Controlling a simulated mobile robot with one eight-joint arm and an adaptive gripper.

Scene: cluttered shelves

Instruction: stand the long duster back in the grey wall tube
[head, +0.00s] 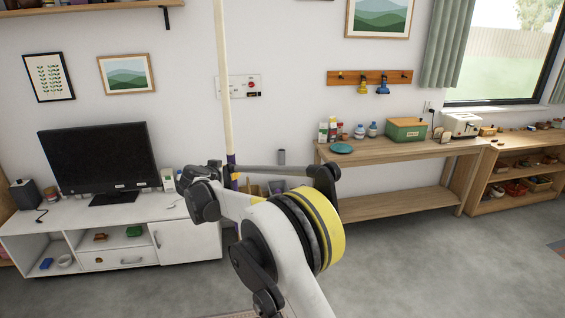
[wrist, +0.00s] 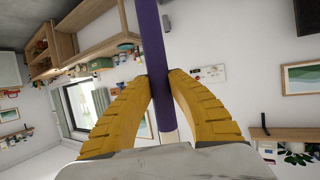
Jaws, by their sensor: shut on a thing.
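The long duster (head: 226,80) is a cream pole that stands nearly upright in the head view, and its top runs out of the frame. Its purple grip (wrist: 150,45) passes between the yellow fingers of my gripper (wrist: 161,88), which is shut on it. In the head view my gripper (head: 232,178) is partly hidden behind my wrist and arm. A short grey tube (head: 281,157), apparently the wall tube, shows on the white wall to the right of the duster. Its lower part is hidden by my arm, and the duster is apart from it in the picture.
A white TV bench (head: 180,240) with a screen (head: 100,160) stands left. A wooden workbench (head: 400,150) with bottles, a green box (head: 407,128) and a toaster (head: 461,125) stands right. Bins (head: 277,186) sit low behind my arm. The grey floor in front is clear.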

